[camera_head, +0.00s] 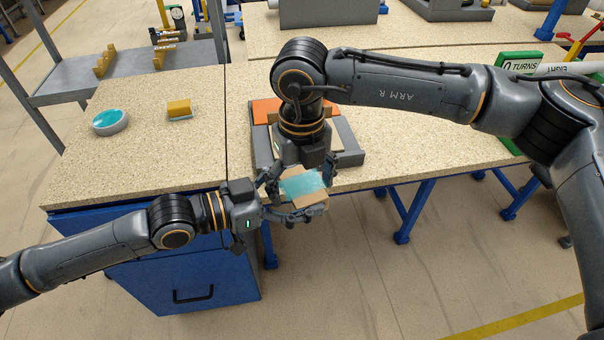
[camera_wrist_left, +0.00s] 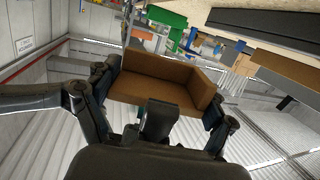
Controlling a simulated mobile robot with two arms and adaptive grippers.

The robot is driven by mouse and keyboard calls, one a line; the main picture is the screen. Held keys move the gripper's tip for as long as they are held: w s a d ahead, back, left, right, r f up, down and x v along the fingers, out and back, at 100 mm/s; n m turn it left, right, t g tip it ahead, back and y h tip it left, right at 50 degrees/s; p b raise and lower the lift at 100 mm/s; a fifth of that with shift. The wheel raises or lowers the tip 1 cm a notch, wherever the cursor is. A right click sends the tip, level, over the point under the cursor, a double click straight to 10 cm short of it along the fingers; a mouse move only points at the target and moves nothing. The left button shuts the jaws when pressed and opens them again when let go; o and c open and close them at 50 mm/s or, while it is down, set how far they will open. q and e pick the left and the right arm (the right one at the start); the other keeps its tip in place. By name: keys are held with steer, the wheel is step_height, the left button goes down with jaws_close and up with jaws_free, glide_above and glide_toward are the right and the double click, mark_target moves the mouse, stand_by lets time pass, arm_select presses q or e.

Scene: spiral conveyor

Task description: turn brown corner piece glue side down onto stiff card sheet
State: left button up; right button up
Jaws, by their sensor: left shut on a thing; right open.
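The brown corner piece (camera_head: 314,200) is held in the air off the front edge of the bench, its teal glue face (camera_head: 302,183) turned up toward the head camera. My left gripper (camera_head: 296,208) is shut on it; in the left wrist view the L-shaped brown piece (camera_wrist_left: 165,88) sits between the fingers. My right gripper (camera_head: 300,176) is open, pointing down close above the piece; contact cannot be told. A tan sheet (camera_head: 334,136), possibly the stiff card sheet, lies on a grey fixture (camera_head: 350,160), partly hidden by my right arm.
An orange block (camera_head: 264,110) stands at the fixture's back left. A round teal-topped pad (camera_head: 110,121) and a yellow block on a teal-and-white base (camera_head: 179,109) sit on the left bench. A grey shelf (camera_head: 130,75) stands behind.

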steer(key=c, duration=1.2)
arm_select(q)
steer(key=o, duration=1.5)
arm_select(e)
steer(key=shift+c, duration=0.3)
arm_select(q)
steer(key=shift+o, duration=0.2)
